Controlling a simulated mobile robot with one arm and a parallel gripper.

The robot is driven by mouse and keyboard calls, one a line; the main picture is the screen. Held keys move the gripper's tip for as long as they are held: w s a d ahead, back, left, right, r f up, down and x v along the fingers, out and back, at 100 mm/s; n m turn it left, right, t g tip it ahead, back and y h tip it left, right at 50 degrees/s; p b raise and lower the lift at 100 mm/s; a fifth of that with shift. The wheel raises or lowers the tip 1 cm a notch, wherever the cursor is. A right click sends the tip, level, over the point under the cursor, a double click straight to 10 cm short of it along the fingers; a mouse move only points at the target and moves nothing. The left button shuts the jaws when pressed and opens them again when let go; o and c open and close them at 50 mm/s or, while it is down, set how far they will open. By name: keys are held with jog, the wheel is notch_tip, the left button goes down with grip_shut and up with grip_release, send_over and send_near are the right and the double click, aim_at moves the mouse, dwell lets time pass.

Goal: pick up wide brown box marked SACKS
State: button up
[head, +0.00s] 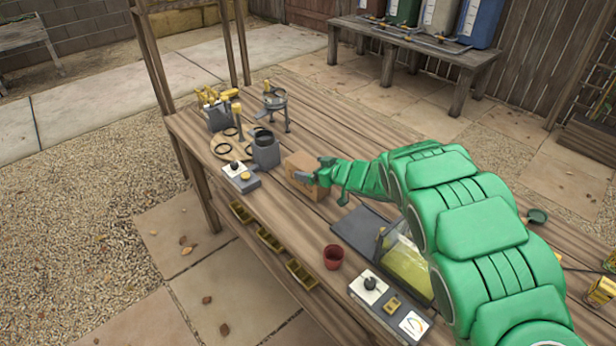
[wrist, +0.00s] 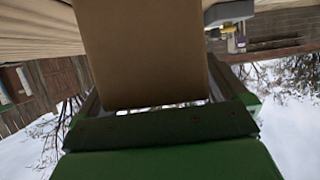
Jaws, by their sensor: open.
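A brown box (head: 303,171) sits on the wooden table in the head view, just left of the tip of my green arm. My gripper (head: 317,172) is at the box's right side, with its fingers open and reaching toward it. In the wrist view the brown box (wrist: 140,50) fills the upper middle, very close to the open gripper (wrist: 155,105). I cannot make out the SACKS marking in either view. Whether the fingers touch the box is not clear.
A grey canister (head: 265,152) and a switch box (head: 241,177) stand left of the box. A red cup (head: 333,257), a dark plate (head: 364,231) and a yellow-filled clear container (head: 405,270) are nearer on the table (head: 290,225). Bare planks lie behind the box.

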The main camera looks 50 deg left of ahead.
jog(key=shift+a+f, duration=0.1)
jog(key=shift+a, duration=0.15)
jog(key=shift+c, duration=0.5)
jog(key=c, duration=1)
jog(key=shift+r, duration=0.8)
jog(key=s+d+r, duration=0.1)
jog(key=r, duration=0.1)
jog(key=s+d+r, duration=0.1)
jog(key=d+r, duration=0.1)
jog(key=r, duration=0.1)
jog(key=s+d+r, duration=0.1)
jog(key=r, duration=0.1)
jog(key=shift+d+r, duration=0.15)
jog(key=shift+r, duration=0.2)
jog(key=shift+s+d+r, duration=0.6)
jog(key=shift+s+d, duration=0.2)
jog(key=shift+d, duration=0.45)
jog(key=shift+s+d+r, duration=0.65)
jog(key=shift+s+d, duration=0.2)
jog(key=shift+d, duration=0.35)
jog(key=shift+s+d+r, duration=0.6)
jog(key=shift+s+d, duration=0.2)
jog(key=shift+d, duration=0.45)
